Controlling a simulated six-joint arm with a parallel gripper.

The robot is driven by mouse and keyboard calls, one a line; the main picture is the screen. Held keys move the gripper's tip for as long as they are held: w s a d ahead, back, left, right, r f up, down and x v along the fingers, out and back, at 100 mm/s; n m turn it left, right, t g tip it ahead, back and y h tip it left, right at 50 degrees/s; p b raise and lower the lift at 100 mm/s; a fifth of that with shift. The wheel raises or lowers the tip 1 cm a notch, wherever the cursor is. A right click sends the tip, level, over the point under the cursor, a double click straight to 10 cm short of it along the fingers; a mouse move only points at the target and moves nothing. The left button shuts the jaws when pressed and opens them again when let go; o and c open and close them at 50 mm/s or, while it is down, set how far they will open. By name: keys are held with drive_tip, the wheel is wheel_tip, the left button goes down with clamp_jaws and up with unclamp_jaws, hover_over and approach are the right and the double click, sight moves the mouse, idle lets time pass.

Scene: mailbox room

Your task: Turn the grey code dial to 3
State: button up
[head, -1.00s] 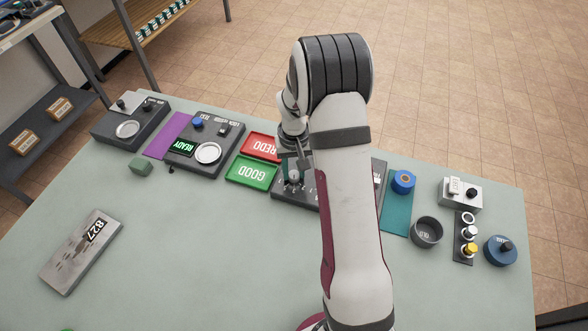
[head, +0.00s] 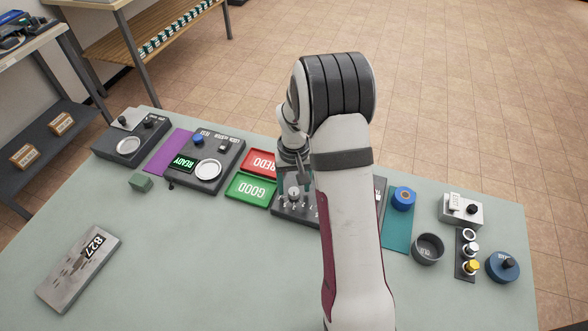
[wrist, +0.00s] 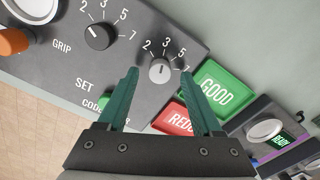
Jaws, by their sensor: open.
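The grey code dial (wrist: 159,71) sits on the dark panel (wrist: 60,55), with the numbers 2, 3, 5 and 7 around its upper side. A light mark shows on its top; I cannot tell exactly which number it points to. My gripper (wrist: 160,76) is open, with one green fingertip on each side of the dial and a gap to it on both sides. In the head view the grey dial (head: 294,193) shows just below my gripper (head: 295,181); my arm hides much of the panel's right part.
A black dial (wrist: 97,37) with its own numbers is beside the grey one. The green GOOD tray (head: 251,188) and red REDO tray (head: 259,163) lie just left of the panel. A blue roll (head: 403,198) and dark cup (head: 428,249) stand to its right. The front tabletop is largely clear.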

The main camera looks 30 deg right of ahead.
sight(294, 191)
wheel_tip(294, 191, up, 15)
drive_tip(key=shift+f, duration=0.2)
